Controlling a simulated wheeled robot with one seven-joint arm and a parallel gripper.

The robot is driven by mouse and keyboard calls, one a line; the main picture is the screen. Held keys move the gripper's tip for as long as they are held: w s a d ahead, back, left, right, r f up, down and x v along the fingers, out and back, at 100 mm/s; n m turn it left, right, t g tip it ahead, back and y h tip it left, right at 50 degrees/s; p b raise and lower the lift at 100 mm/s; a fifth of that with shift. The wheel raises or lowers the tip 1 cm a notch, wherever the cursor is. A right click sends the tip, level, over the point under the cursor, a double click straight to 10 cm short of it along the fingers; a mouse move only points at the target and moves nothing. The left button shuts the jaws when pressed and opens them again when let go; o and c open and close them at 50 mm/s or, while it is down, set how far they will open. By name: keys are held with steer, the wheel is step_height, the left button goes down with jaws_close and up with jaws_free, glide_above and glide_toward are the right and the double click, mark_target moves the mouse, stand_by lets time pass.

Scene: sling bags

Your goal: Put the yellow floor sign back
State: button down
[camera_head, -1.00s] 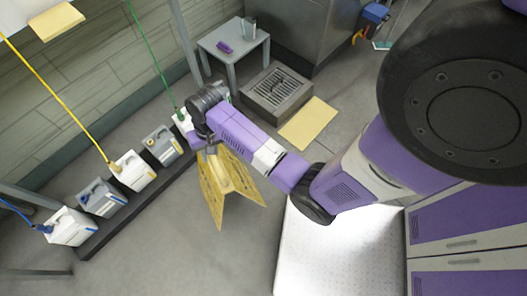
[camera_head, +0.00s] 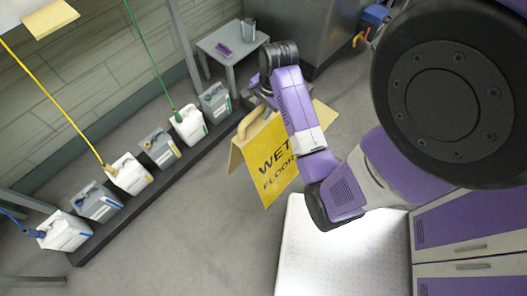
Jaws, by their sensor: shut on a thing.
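The yellow floor sign (camera_head: 264,160) hangs from my gripper (camera_head: 263,96), which is shut on it near its top. The sign is tilted, with one panel reading "WET FLOOR" facing the camera and its looped handle showing at the upper left. My wrist and forearm cover part of the sign's right side. The fingertips are mostly hidden behind the wrist. I cannot tell whether the sign's lower edge touches the floor.
Several jugs (camera_head: 130,174) stand along a dark low rack at the left, some with coloured hoses. A small grey table (camera_head: 232,45) with a metal cup is at the back. A white textured platform (camera_head: 330,250) and purple cabinets (camera_head: 470,235) are at the front right. The grey floor left of the platform is clear.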

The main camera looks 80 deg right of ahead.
step_height(320, 180, down, 19)
steer(key=b, duration=0.3)
stand_by(0.3)
steer(key=shift+f, duration=0.15)
steer(key=c, duration=1.3)
jaws_free()
steer(key=shift+f, duration=0.1)
steer(key=shift+o, duration=0.2)
